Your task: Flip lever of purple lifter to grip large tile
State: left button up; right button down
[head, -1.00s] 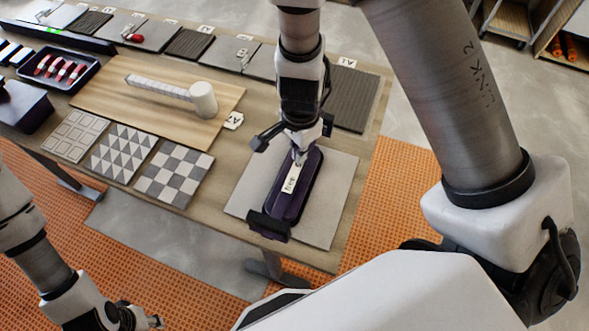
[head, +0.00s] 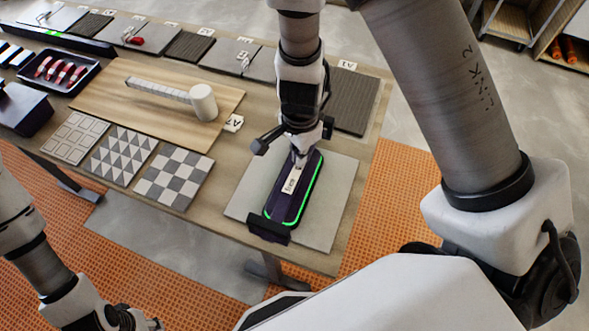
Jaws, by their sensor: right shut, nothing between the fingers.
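The purple lifter (head: 293,205) lies lengthwise on the large grey tile (head: 331,214) at the table's right front. A green light glows around its rim, and a white label is on its top. A dark block (head: 269,229) sits at its near end; I cannot tell whether this is the lever. My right gripper (head: 300,158) points down at the lifter's far end, its fingers shut with nothing between them. It hides that end. My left gripper (head: 148,323) is at the bottom left, away from the table and partly cut off; its fingers are unclear.
Three patterned tiles, the nearest a checkered one (head: 174,177), lie left of the large tile. Behind them a wooden board (head: 105,88) bears a white-headed mallet (head: 203,102). A dark tray (head: 52,84) of red items is at the left. Sample tiles line the back edge.

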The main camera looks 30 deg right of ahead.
jog(key=shift+r+p, duration=2.7)
jog(key=shift+r, duration=0.45)
jog(key=shift+f, duration=0.1)
